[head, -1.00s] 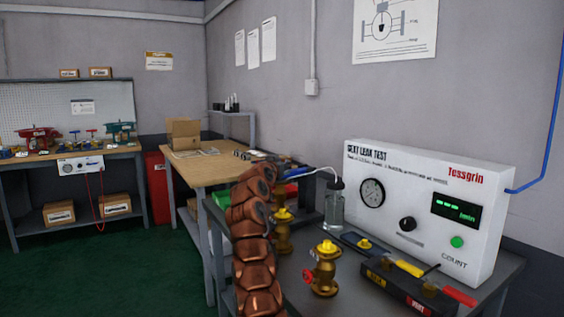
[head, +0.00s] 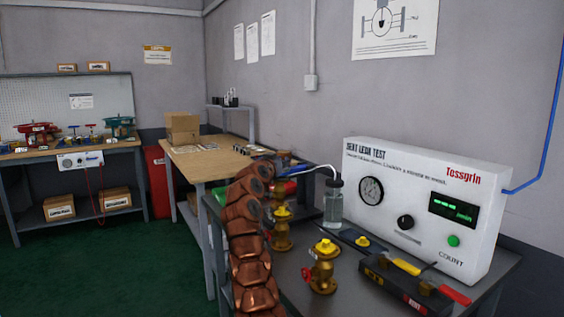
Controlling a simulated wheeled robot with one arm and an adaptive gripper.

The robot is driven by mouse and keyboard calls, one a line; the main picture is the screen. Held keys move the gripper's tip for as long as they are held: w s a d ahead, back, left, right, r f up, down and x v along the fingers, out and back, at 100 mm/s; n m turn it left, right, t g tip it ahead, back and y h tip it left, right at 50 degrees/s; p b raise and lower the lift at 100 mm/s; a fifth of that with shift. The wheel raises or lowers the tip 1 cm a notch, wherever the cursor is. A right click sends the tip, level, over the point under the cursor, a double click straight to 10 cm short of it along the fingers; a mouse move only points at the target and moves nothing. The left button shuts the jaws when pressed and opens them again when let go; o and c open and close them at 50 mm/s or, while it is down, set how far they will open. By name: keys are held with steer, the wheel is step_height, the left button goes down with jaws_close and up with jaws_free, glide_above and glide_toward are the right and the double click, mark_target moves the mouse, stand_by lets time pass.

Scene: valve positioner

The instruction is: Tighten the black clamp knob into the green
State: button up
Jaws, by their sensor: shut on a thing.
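My copper-coloured arm rises from the bottom of the head view over the left part of the grey test bench (head: 345,275). Its far end stops beside a dark fixture behind the brass valves; my gripper's jaws cannot be made out there. The black clamp knob cannot be made out either. The white seat leak test box (head: 410,165) stands at the right, with a round gauge (head: 371,190), a black dial knob (head: 405,222) and a lit green display (head: 453,210).
A brass valve (head: 323,270) with a yellow cap stands at the bench front; another (head: 281,232) stands close right of my arm. A clear bottle (head: 333,203) with a tube stands behind. A wooden table (head: 210,160) stands behind.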

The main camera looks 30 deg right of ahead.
steer(key=shift+r, duration=0.15)
steer(key=o, duration=0.9)
steer(key=shift+s, duration=0.1)
steer(key=shift+o, duration=0.4)
steer(key=shift+a, duration=0.15)
steer(key=shift+v, duration=2.35)
steer(key=shift+s+a, duration=0.15)
steer(key=shift+a, duration=0.5)
steer(key=shift+v, duration=2.95)
